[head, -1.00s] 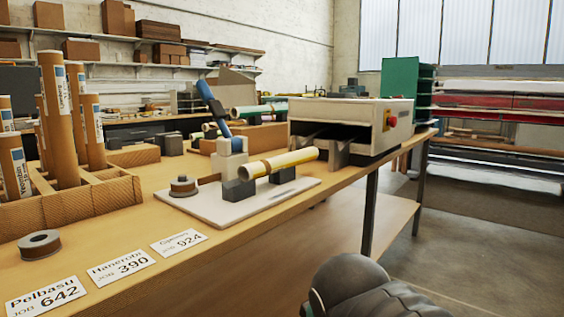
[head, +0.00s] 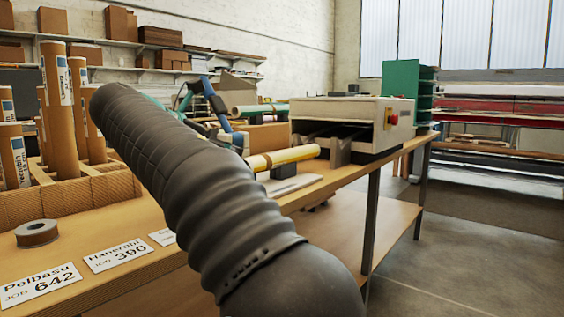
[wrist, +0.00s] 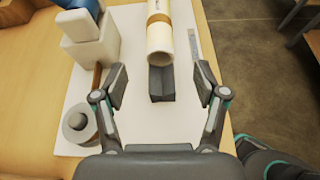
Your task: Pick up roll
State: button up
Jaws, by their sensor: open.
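A cream roll with a tan band (wrist: 159,30) lies on a dark cradle block (wrist: 161,85) above a white board (wrist: 180,125). Its near end faces my gripper in the wrist view, and its far part leaves the top of the picture. My gripper (wrist: 161,80) is open and empty. Its two fingers stand either side of the cradle block, near the roll's near end, with gaps on both sides. In the head view the roll (head: 285,157) shows to the right of my arm, which hides its near part and most of my gripper.
A laminator (head: 345,112) stands behind. A wooden rack of upright tubes (head: 75,195), a tape ring (head: 37,233) and job cards (head: 118,255) lie left.

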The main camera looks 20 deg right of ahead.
aim_at(260, 162)
jog(key=b+x, duration=0.1)
jog(key=x, duration=0.6)
jog(key=shift+w+d+b, duration=0.2)
jog(key=shift+w+b, duration=0.2)
jog(key=shift+w, duration=0.1)
jog(key=shift+s+b+x, duration=0.25)
jog(key=shift+b+x, duration=0.5)
jog(key=shift+x, duration=1.9)
jog(key=shift+d, duration=0.1)
grip_shut()
